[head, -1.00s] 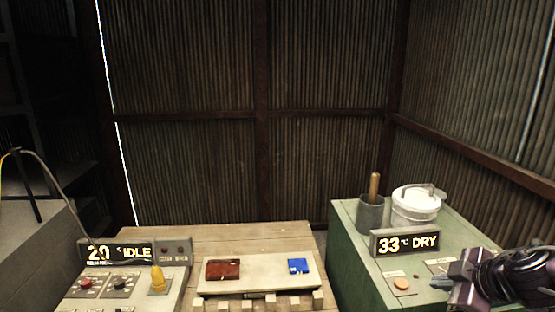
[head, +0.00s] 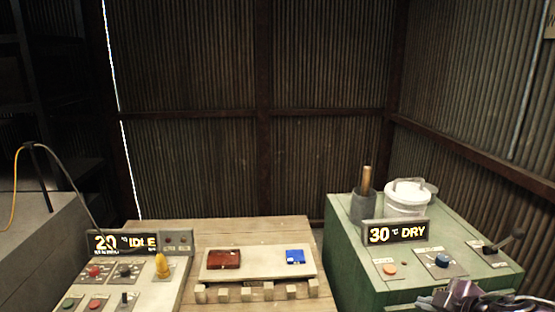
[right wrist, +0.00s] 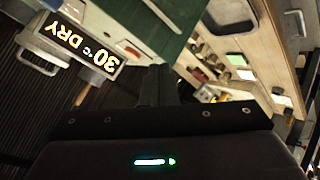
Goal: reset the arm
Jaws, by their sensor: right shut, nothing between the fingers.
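My right gripper (head: 430,301) and forearm show only partly at the bottom right edge of the head view, low in front of the green machine (head: 341,262). In the right wrist view my gripper's dark fingers (right wrist: 157,82) are together, with nothing held between them. The machine's display (head: 397,233) reads 30 °C DRY. My left gripper is out of view.
A white lidded bucket (head: 406,200) and a grey cup (head: 363,208) with a wooden handle stand on the machine. A wooden table (head: 215,228) bears a tray (head: 216,271) with a red and a blue piece. A control box (head: 133,274) at left reads 20 °C IDLE.

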